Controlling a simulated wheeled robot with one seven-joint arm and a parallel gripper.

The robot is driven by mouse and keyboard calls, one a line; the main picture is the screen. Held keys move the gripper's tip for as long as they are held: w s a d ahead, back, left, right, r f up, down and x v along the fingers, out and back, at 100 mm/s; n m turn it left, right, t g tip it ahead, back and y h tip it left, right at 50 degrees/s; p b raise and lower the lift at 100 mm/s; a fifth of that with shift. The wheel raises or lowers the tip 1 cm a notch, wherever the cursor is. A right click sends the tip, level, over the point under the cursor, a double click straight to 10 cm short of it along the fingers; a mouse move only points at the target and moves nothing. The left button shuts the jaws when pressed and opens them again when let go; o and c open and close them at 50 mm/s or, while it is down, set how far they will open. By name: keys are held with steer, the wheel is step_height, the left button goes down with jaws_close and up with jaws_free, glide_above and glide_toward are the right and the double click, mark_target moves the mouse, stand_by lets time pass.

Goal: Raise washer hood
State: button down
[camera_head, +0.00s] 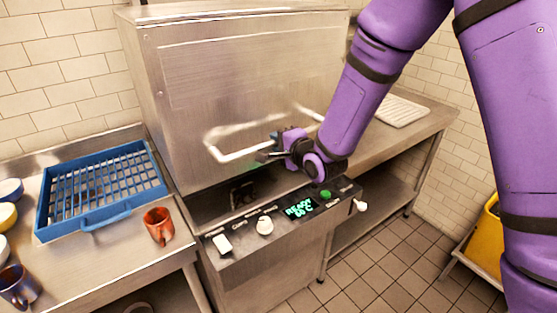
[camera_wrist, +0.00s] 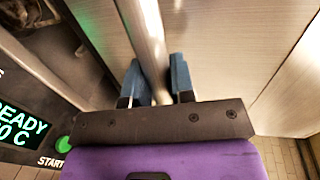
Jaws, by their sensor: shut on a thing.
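The washer hood (camera_head: 235,85) is a large metal box over the dishwasher, with its lower edge a little above the control panel, leaving a dark gap. The white bar handle (camera_head: 238,154) runs across its lower front. My gripper (camera_head: 268,153) is at the right part of this handle. In the wrist view, the handle (camera_wrist: 150,45) passes between the two blue-grey fingers of my gripper (camera_wrist: 155,82), which are shut on it.
The control panel (camera_head: 283,222) with a green READY display sits just below my gripper. A blue rack (camera_head: 84,222) and an orange-red mug (camera_head: 158,226) stand on the left counter. A white ribbed tray (camera_head: 400,110) lies on the right counter. A yellow bin (camera_head: 487,240) stands at far right.

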step_height(320, 180, up, 30)
steer(key=shift+f, duration=0.15)
steer(key=c, duration=1)
jaws_free()
steer(key=shift+f, duration=0.1)
steer(key=v, duration=1)
steer(key=shift+s+d, duration=0.25)
steer(key=shift+s, duration=0.05)
